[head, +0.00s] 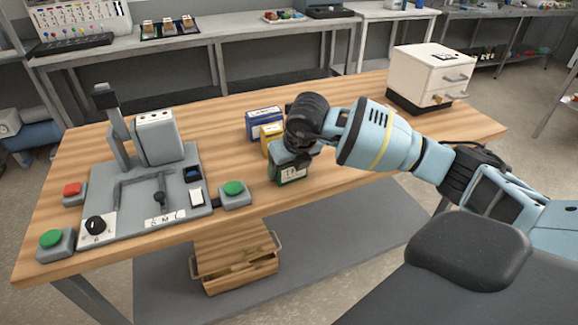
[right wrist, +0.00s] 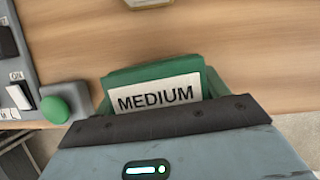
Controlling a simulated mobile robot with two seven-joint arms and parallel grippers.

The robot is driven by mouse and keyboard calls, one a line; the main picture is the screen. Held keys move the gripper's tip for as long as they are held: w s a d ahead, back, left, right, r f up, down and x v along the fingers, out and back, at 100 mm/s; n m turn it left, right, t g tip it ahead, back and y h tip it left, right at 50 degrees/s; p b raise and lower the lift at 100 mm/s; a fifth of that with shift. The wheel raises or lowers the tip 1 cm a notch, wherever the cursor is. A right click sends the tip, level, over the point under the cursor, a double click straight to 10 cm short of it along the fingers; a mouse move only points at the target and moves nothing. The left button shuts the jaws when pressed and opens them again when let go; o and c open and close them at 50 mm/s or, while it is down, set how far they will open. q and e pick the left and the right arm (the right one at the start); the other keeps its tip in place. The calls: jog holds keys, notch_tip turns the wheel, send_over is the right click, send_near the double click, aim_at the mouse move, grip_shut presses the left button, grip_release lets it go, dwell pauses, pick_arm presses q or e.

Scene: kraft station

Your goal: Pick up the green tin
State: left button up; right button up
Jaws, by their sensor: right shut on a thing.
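The green tin (head: 289,176) is near the table's front edge, right of the grey machine, under my right gripper (head: 291,158). The gripper comes down over it from above and is shut on it, hiding its upper part. In the right wrist view the green tin (right wrist: 150,72) shows a white label reading MEDIUM, in front of the gripper body. I cannot tell whether its base touches the wooden table. My left gripper is not in view.
A yellow tin (head: 270,133) and a blue tin (head: 262,120) stand just behind. A grey machine (head: 190,205) with buttons and a lever fills the left; its green button (head: 233,188) is close by. A white drawer cabinet (head: 425,75) stands at the back right. A wooden crate (head: 240,275) sits below the table's front.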

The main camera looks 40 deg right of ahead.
jog(key=shift+c, duration=1.2)
jog(key=shift+r, duration=0.15)
jog(key=shift+r, duration=0.6)
notch_tip(320, 180, up, 2)
jog(key=shift+r, duration=0.15)
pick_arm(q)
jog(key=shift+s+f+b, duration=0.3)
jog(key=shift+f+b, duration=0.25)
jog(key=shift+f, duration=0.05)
pick_arm(e)
jog(key=s+a+r, duration=0.1)
jog(key=s+a, duration=0.9)
jog(key=a, duration=0.2)
jog(key=shift+s, duration=0.15)
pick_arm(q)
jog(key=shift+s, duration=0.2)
pick_arm(e)
jog(key=shift+a+r, duration=0.1)
